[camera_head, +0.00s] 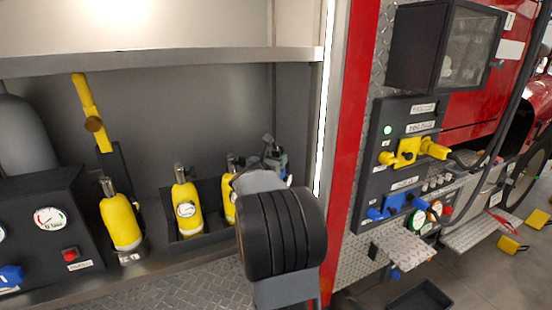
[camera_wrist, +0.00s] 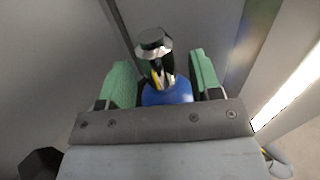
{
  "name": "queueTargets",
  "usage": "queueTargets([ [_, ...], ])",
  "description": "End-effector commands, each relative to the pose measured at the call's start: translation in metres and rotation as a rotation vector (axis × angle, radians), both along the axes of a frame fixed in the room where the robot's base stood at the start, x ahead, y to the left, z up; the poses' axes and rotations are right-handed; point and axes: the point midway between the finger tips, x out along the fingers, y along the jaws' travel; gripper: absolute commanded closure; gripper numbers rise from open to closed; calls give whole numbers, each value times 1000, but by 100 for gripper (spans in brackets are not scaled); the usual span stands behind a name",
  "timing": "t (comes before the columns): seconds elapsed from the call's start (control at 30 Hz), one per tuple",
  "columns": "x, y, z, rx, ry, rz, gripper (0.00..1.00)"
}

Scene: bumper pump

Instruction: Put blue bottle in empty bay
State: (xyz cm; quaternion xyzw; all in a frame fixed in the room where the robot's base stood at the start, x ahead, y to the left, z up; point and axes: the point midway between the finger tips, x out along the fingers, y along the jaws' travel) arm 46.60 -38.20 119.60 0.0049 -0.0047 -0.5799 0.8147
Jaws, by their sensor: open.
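The blue bottle (camera_wrist: 172,96) is between the two green fingers of my gripper (camera_wrist: 162,76) in the wrist view. Its dark valve top points up the picture, and its lower part is hidden behind my gripper. The fingers are open, one on each side of it; I cannot tell whether either touches. In the head view my gripper (camera_head: 272,157) is at the right end of the shelf, and my arm hides most of the bottle. A dark tray (camera_head: 202,243) on the shelf holds yellow bottles (camera_head: 187,209). I cannot make out an empty bay; my arm covers the tray's right side.
Another yellow bottle (camera_head: 121,222) stands left of the tray, beside a dark gauge box (camera_head: 45,228). An upper shelf (camera_head: 160,62) runs above. A red post (camera_head: 352,130) and a control panel (camera_head: 405,165) are on the right. There is free room above the bottles.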

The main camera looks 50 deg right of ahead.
Motion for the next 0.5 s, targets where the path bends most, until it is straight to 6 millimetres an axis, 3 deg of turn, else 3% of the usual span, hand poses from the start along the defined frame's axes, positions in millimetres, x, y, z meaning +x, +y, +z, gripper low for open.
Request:
queueTargets([
  [0.3,-20,60,-2,-1,-3,5,42],
  [0.5,-29,86,-2,-1,-1,3,42],
])
